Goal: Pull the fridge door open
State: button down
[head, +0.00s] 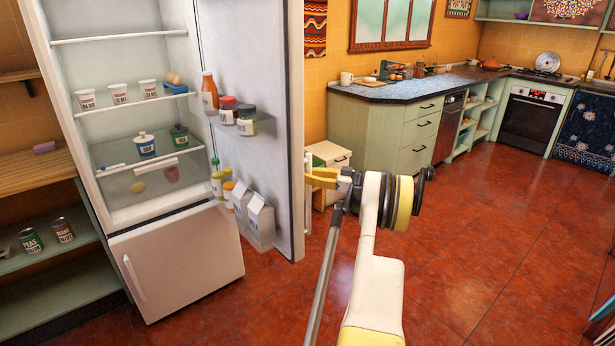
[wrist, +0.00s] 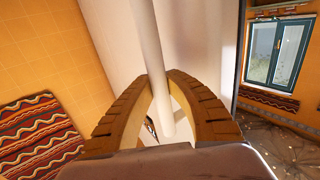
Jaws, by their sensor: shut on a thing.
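The upper fridge door (head: 247,50) stands wide open in the head view, swung out to the right of the fridge (head: 113,50), with its inner shelves facing me. My gripper (head: 318,178) is at the door's outer side, just past its free edge. In the wrist view my gripper's two yellow-brown fingers (wrist: 162,88) are closed around the white vertical handle bar (wrist: 142,35). The door's pale outer face (wrist: 190,45) shows behind the bar. Most of the handle is hidden by the door in the head view.
Bottles, jars and cartons (head: 260,220) sit in the door shelves. The closed lower fridge door (head: 180,260) is below. A small cream cabinet (head: 330,157) and the green counter (head: 380,130) stand behind my gripper. The red floor (head: 480,250) at right is clear.

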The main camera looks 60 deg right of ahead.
jog(key=shift+s+f, duration=0.1)
jog(key=shift+s, duration=0.15)
jog(key=c, duration=1.3)
grip_release()
jog(key=shift+s+d, duration=0.1)
jog(key=v, duration=1.1)
jog(key=shift+s, duration=0.4)
jog(key=shift+d, duration=0.15)
